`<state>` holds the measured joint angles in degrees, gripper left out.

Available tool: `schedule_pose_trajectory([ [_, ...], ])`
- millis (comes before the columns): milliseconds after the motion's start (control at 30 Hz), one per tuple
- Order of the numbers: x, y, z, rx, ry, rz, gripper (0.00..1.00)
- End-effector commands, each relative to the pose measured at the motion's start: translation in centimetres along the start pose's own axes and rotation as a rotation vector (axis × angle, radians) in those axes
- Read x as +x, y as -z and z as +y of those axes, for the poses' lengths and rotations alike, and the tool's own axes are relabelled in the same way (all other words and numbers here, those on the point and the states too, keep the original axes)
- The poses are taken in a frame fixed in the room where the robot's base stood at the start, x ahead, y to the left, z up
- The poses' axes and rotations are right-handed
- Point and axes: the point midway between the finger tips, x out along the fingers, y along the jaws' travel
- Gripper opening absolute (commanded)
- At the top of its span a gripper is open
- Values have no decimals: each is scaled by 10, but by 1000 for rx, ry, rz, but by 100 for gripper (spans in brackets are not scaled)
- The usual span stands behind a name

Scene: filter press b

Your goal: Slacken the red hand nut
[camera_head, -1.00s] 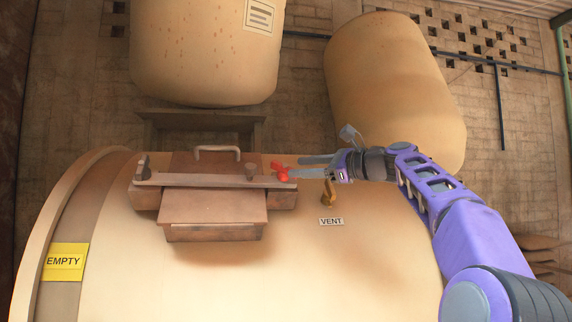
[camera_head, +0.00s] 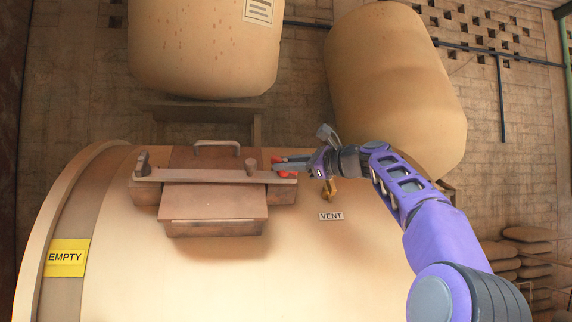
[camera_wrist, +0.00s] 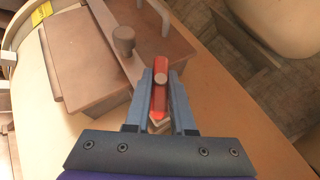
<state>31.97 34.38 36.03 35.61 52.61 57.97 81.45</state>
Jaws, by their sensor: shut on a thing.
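The red hand nut (camera_wrist: 160,92) sits at the right end of the clamp bar over the hatch on the large cream drum. It shows with a round stud end in its middle. My gripper (camera_wrist: 161,80) is shut on it, one finger on each side. In the head view my gripper (camera_head: 284,164) reaches in from the right and the red nut (camera_head: 287,174) is partly hidden by the fingers. The clamp bar (camera_head: 215,178) lies across the brown hatch (camera_head: 213,203). Whether the nut is tight or loose I cannot tell.
A yellow valve handle (camera_head: 330,190) and a VENT label (camera_head: 331,216) are just below my wrist. A brown knob (camera_head: 251,165) stands on the bar, with a hatch handle (camera_head: 216,145) behind. Two cream tanks (camera_head: 395,80) stand behind. An EMPTY sign (camera_head: 66,257) is at left.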

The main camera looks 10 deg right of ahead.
Motion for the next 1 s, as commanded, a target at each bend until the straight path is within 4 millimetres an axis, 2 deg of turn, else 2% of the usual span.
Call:
schedule_pose_trajectory([
  [633,0,-6,-6,-42,-60,-17,0],
  [1000,-1,-3,-1,-67,-100,-3,0],
])
